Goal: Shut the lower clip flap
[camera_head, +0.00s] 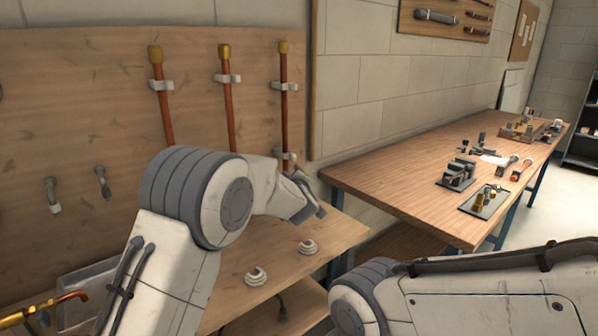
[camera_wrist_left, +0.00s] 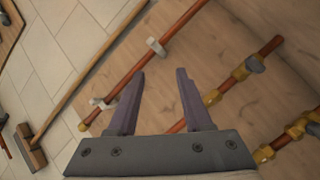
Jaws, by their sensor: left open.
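On the wooden board, the rightmost copper pipe (camera_head: 284,115) has a pale upper clip (camera_head: 285,86) and a pale lower clip (camera_head: 289,156) near its bottom end. The lower clip is partly hidden by my left arm, and I cannot tell how its flap stands. My left gripper (camera_head: 312,207) is just below and right of it. In the left wrist view, my left gripper (camera_wrist_left: 158,88) is open with nothing between its fingers. Beyond the fingers a copper pipe (camera_wrist_left: 128,76) runs diagonally with one pale clip (camera_wrist_left: 155,47) and another pale clip (camera_wrist_left: 101,103). My right gripper is out of view.
Two more clipped copper pipes (camera_head: 229,112) hang to the left. Two whitish ringed pieces (camera_head: 256,277) sit on the shelf below the board. A wooden workbench (camera_head: 400,178) with tools and fittings stands to the right. My right arm crosses the lower right.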

